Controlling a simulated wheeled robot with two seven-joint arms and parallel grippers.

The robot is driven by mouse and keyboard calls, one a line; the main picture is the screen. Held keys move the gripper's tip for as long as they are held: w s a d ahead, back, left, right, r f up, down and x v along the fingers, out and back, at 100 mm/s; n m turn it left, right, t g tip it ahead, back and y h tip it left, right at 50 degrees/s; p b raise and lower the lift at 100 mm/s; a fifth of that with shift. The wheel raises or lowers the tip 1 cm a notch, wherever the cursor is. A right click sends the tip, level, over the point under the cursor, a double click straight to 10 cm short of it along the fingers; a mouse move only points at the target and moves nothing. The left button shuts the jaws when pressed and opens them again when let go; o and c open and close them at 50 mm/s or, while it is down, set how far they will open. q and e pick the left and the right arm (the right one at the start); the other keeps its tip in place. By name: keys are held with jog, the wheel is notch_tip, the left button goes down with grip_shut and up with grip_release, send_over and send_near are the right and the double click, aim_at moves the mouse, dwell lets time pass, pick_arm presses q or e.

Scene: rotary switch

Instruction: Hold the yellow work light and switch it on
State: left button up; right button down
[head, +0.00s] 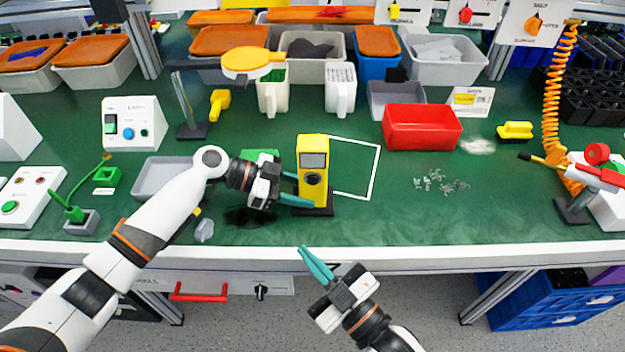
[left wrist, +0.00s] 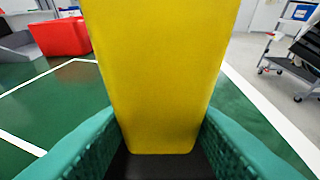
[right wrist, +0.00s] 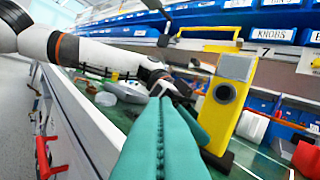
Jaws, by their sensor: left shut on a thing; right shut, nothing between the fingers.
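The yellow work light (head: 313,165) stands upright on its dark base on the green bench, with a grey window and a round dark knob on its front. My left gripper (head: 305,188) is shut on the work light low on its body, from the left. In the left wrist view the yellow body (left wrist: 160,70) fills the middle between the teal fingers. My right gripper (head: 316,264) is shut and empty, in front of the bench edge and below the light. In the right wrist view the light's knob (right wrist: 224,92) shows beyond the shut teal fingers (right wrist: 165,120).
White outline (head: 376,165) marks the bench right of the light. A red bin (head: 422,128) stands farther right, with loose clear bits (head: 440,184) in front. A grey tray (head: 160,178) lies behind my left arm.

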notch_tip(320, 180, up, 3)
jog(key=w+d+n, duration=0.1)
jog(key=t, duration=0.1)
send_near(313, 180)
jog(key=s+a+x, duration=0.1)
jog(key=x, duration=0.5)
jog(key=shift+w+a+n+y, duration=0.15)
jog(key=shift+w+n+y, duration=0.1)
jog(key=shift+n+y, duration=0.15)
jog(key=shift+w+r, duration=0.1)
dwell(1.3)
